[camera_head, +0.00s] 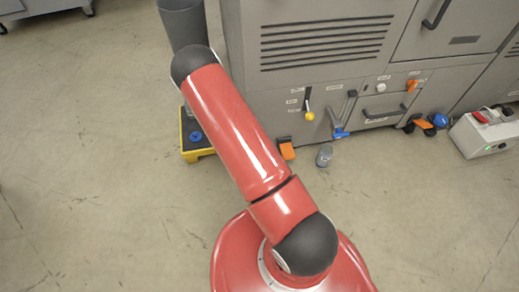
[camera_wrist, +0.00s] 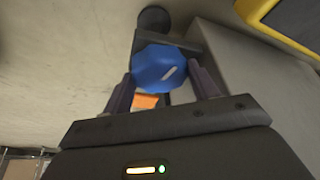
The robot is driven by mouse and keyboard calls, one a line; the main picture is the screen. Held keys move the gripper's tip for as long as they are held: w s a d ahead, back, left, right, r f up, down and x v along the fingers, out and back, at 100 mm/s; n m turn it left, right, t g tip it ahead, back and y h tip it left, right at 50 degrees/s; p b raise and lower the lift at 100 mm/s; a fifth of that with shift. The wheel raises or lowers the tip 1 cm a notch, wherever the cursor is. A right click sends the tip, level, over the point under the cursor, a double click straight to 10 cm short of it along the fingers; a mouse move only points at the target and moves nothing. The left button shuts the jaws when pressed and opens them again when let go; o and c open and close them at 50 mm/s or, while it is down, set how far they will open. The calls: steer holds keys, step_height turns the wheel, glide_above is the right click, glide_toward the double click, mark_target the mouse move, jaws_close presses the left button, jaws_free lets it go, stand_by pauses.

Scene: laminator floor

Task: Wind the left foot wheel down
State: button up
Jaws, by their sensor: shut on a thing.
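A dark bracket and a round dark pad (camera_wrist: 153,19) show beyond the wheel. In the head view my red arm reaches up and left toward the machine's left side; the gripper and the held wheel are not visible there.
The grey machine (camera_head: 245,45) stands at the back. A yellow-edged black platform (camera_head: 188,155) lies left of my arm. An orange piece (camera_head: 287,151) and a small grey cylinder (camera_head: 324,156) are on the floor in front. A grey box (camera_head: 480,138) stands right. Left floor is clear.

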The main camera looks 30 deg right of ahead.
stand_by(0.3)
steer(key=o, duration=1)
steer(key=shift+f, duration=0.1)
